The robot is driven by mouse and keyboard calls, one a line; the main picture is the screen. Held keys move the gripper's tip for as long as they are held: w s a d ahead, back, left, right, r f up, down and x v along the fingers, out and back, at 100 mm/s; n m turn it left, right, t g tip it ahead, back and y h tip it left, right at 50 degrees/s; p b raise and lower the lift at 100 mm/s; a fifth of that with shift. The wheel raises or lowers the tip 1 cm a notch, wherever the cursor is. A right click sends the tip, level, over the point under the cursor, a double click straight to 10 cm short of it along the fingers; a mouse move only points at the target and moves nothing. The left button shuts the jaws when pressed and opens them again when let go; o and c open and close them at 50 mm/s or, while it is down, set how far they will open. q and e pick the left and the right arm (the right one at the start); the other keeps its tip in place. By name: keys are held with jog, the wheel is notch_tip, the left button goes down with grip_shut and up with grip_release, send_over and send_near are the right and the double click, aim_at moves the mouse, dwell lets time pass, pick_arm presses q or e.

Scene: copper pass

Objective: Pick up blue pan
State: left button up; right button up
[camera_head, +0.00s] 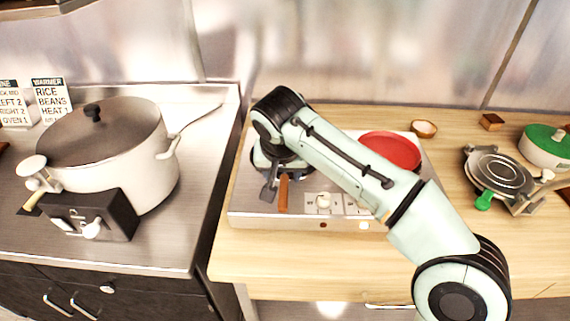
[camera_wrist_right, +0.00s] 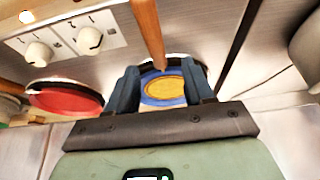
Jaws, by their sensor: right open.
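My right gripper (camera_head: 275,190) hangs over the left part of the steel cooktop, beside or above a wooden pan handle (camera_head: 283,194). In the right wrist view the right gripper (camera_wrist_right: 160,68) is open. Between and beyond its fingers is the blue pan (camera_wrist_right: 177,101), a blue rim around a yellow inside. Its wooden handle (camera_wrist_right: 148,35) runs up from the pan between the fingers. I cannot tell whether the fingers touch the handle. In the head view my arm hides most of the pan. My left gripper is not in view.
A red pan (camera_head: 392,150) sits on the cooktop (camera_head: 262,216) at right; it also shows in the wrist view (camera_wrist_right: 65,98). A large lidded pot (camera_head: 130,165) stands left. A waffle iron (camera_head: 495,165), green-lidded pot (camera_head: 548,150) and small bowl (camera_head: 424,128) are right. The front counter is clear.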

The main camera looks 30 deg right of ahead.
aim_at(284, 179)
jog(key=b+x, duration=0.1)
jog(key=x, duration=0.4)
jog(key=shift+w+d+f, duration=0.2)
jog(key=shift+d+f, duration=0.05)
jog(key=shift+c, duration=0.3)
jog(key=shift+r, duration=0.1)
grip_shut()
